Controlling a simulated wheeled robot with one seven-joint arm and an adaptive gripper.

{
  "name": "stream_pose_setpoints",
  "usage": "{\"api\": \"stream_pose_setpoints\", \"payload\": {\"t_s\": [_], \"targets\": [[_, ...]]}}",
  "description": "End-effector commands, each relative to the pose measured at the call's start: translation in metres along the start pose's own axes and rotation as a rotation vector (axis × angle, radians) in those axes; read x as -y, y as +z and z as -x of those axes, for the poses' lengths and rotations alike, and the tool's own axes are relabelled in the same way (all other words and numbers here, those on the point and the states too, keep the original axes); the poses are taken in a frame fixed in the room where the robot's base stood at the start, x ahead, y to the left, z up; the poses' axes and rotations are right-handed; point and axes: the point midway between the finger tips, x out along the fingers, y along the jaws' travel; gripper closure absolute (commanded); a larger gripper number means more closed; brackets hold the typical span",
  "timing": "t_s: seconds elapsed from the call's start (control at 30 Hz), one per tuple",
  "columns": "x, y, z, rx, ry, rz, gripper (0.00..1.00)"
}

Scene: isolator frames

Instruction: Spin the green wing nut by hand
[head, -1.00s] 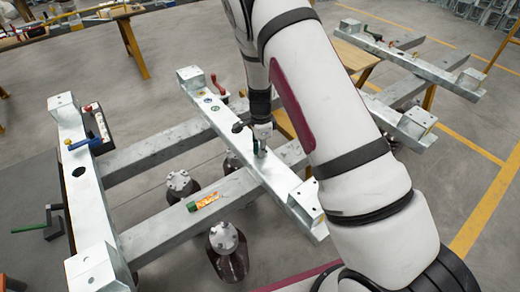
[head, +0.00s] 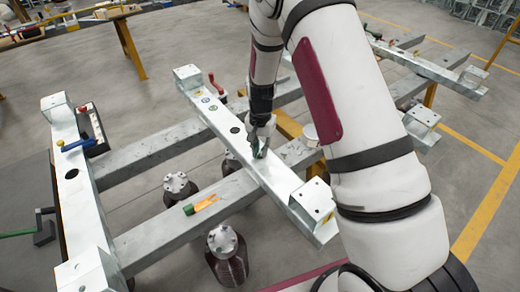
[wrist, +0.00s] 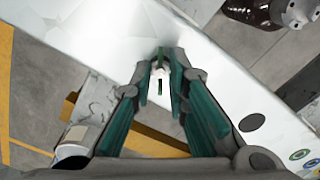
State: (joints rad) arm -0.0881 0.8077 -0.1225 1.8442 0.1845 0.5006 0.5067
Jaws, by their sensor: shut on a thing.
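The green wing nut (wrist: 161,57) is a small green piece with a pale centre on the light metal beam (head: 217,117). In the wrist view it sits between my fingertips, with one wing above and one below. My gripper (wrist: 161,75) points down at the beam and is shut on the wing nut. In the head view my gripper (head: 259,152) is on the middle beam, and its fingers mostly hide the nut.
An orange tool with a green end (head: 204,204) lies on the crossbeam. A blue-handled part (head: 80,144) is on the left beam and a red handle (head: 214,84) stands by the middle beam. Dark bottle-like insulators (head: 226,255) stand below. The beam has a dark hole (wrist: 252,122).

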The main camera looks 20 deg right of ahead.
Motion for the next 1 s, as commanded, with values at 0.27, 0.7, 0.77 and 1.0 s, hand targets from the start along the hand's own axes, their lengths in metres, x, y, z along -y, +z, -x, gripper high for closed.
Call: {"api": "stream_pose_setpoints", "payload": {"t_s": [0.27,0.7,0.77,1.0], "targets": [[0.0017,-0.0016,-0.0003,-0.003,-0.004,0.262,1.00],[0.0017,-0.0009,-0.0002,-0.003,-0.003,0.682,1.00],[0.0016,-0.0009,-0.0002,-0.003,-0.003,0.737,1.00],[0.0015,-0.0006,-0.0003,-0.002,-0.003,0.965,1.00]]}}
